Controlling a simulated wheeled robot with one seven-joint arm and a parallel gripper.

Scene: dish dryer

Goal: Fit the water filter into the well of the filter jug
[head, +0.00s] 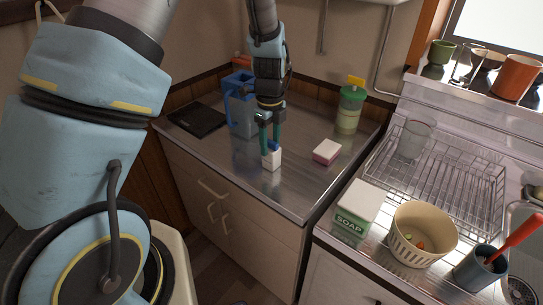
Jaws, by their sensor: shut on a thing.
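The water filter (271,161), a small white block with a bit of blue at its top, is between the fingertips of my gripper (270,146). My gripper points down and is shut on it, over the front part of the steel counter. I cannot tell whether the filter's bottom touches the counter.
A pink and white sponge (327,152) lies right of the filter. A green-lidded container (349,110) stands behind it. A black flat slab (197,119) lies at left. The wire dish rack (440,175), soap box (357,207) and beige basket (423,234) are at right.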

